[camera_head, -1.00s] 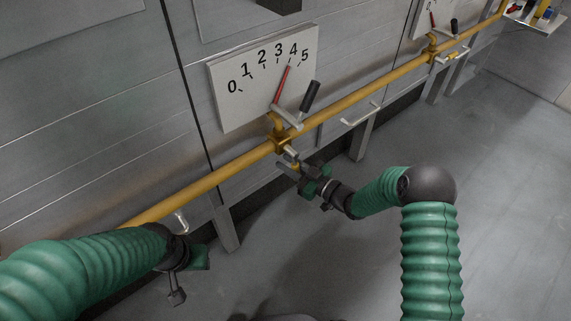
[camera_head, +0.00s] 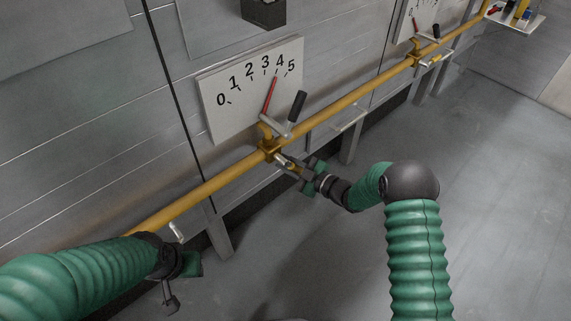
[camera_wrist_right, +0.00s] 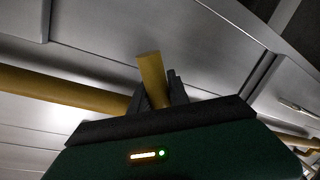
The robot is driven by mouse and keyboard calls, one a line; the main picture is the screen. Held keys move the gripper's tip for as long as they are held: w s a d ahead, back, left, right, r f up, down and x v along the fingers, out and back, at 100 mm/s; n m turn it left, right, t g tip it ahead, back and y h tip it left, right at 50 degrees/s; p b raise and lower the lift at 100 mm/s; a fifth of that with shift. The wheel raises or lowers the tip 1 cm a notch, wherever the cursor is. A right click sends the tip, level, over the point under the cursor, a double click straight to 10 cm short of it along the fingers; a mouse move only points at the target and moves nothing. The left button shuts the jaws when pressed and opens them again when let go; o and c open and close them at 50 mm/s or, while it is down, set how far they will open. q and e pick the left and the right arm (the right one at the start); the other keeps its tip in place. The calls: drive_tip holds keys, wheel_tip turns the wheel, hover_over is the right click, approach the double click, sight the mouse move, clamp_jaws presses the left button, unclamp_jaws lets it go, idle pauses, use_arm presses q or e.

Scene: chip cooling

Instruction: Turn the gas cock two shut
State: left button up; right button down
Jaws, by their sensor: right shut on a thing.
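A yellow gas pipe (camera_head: 225,178) runs along the metal wall, with a brass-coloured cock body (camera_head: 269,151) below a white dial. My right gripper (camera_head: 291,166) is at this cock. The right wrist view shows a yellow handle (camera_wrist_right: 151,75) between its dark fingers (camera_wrist_right: 155,97), which are shut on it. The dial (camera_head: 250,90) is marked 0 to 5; its red needle (camera_head: 269,97) points close to 4. A lever with a black grip (camera_head: 297,105) stands beside the needle. My left gripper (camera_head: 171,301) hangs low at the left, clear of the cock; its finger gap is unclear.
A second cock (camera_head: 416,57) with its own dial (camera_head: 417,20) is farther along the pipe. A metal rail (camera_head: 350,119) sits below the pipe. A small shelf (camera_head: 517,20) with items is at the far right. The grey floor at right is clear.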

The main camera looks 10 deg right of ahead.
drive_tip(key=shift+f, duration=0.1)
drive_tip(key=c, duration=1.3)
unclamp_jaws()
drive_tip(key=shift+o, duration=0.2)
drive_tip(key=p+v, duration=0.6)
drive_tip(key=v, duration=1.1)
drive_tip(key=shift+c, duration=0.2)
